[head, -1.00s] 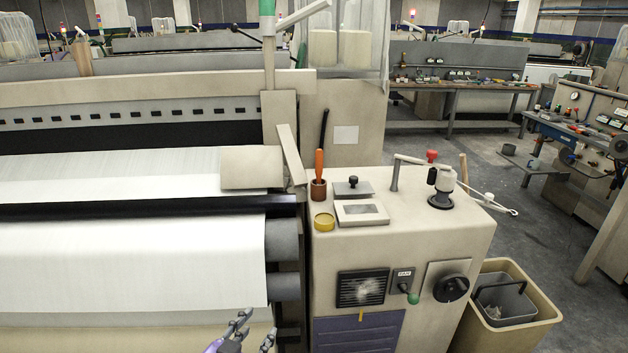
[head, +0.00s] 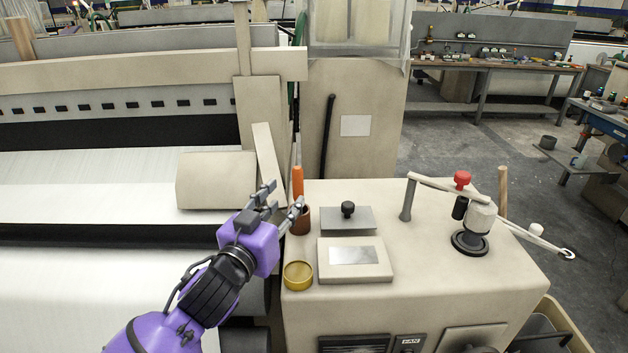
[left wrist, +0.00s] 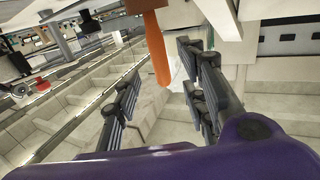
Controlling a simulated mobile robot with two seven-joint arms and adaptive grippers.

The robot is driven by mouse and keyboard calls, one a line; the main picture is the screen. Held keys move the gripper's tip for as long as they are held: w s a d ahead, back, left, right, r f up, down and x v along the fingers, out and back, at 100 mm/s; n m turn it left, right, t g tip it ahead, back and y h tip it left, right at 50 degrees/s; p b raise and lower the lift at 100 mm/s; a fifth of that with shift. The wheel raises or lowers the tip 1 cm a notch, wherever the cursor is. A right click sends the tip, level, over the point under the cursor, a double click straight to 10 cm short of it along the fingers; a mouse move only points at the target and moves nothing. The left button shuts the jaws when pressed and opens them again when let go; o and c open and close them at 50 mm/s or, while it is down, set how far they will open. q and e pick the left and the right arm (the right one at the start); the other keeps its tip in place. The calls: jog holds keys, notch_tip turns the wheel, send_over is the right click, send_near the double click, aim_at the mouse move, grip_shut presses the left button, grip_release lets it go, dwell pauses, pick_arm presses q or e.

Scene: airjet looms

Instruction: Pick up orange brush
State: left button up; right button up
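The orange brush (head: 298,180) stands upright in a small brown cup (head: 303,222) at the back left corner of the machine cabinet's top. My left gripper (head: 284,197) is open, with its fingertips just left of the brush and cup. In the left wrist view, the orange brush (left wrist: 157,50) shows in the gap between the spread fingers of the left gripper (left wrist: 160,88), and nothing is gripped. The brush's lower end is hidden in the cup. My right gripper is not in view.
A yellow round tin (head: 298,275), a flat box (head: 355,259) and a black-knobbed plate (head: 348,219) share the cabinet top (head: 420,275). A lever device with a red knob (head: 462,178) stands at right. The loom's beige cover (head: 215,181) is close behind the left gripper.

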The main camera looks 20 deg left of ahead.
aim_at(296, 186)
pick_arm(q)
jog(key=shift+w, duration=0.3)
jog(key=shift+w+r, duration=0.15)
jog(key=shift+r, duration=0.05)
jog(key=shift+w+d+r, duration=0.15)
jog(key=shift+w, duration=0.9)
jog(key=w, duration=0.3)
jog(key=shift+w+d+p, duration=0.25)
jog(key=shift+w+p, duration=0.1)
jog(key=shift+w, duration=0.05)
jog(key=shift+w+f, duration=0.2)
jog(key=shift+w, duration=0.2)
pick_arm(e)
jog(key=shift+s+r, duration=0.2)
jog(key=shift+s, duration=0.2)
pick_arm(q)
grip_shut()
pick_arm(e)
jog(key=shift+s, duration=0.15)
